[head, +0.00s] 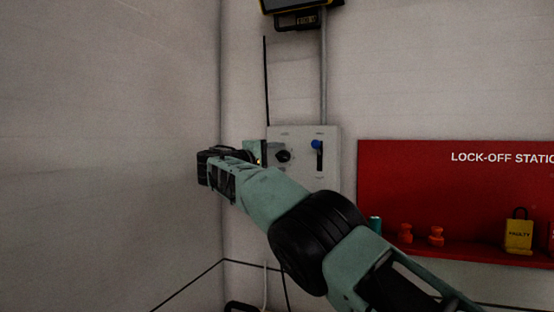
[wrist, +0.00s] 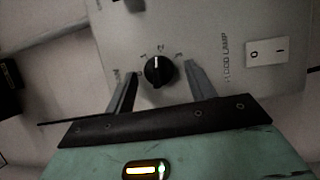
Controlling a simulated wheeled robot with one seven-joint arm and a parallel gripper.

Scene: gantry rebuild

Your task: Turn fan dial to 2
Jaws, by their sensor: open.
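The fan dial is a round black knob with a white pointer line on a grey control panel (head: 326,176). It shows in the head view (head: 283,156) and in the wrist view (wrist: 159,72). The pointer is toward the top in the wrist view; the small numbers around it are too blurred to read surely. My gripper (wrist: 161,76) is open, with one grey finger on each side of the knob and visible gaps between. I cannot tell how far the fingertips are from the panel. In the head view my arm hides the panel's lower left.
A white rocker switch (wrist: 268,51) marked 0 and I sits beside the "FLOOD LAMP" label. A blue-topped lever (head: 317,146) is right of the dial. A red lock-off station (head: 400,180) stands right, with orange pieces (head: 436,236) and a yellow padlock (head: 518,236). A wall corner is left.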

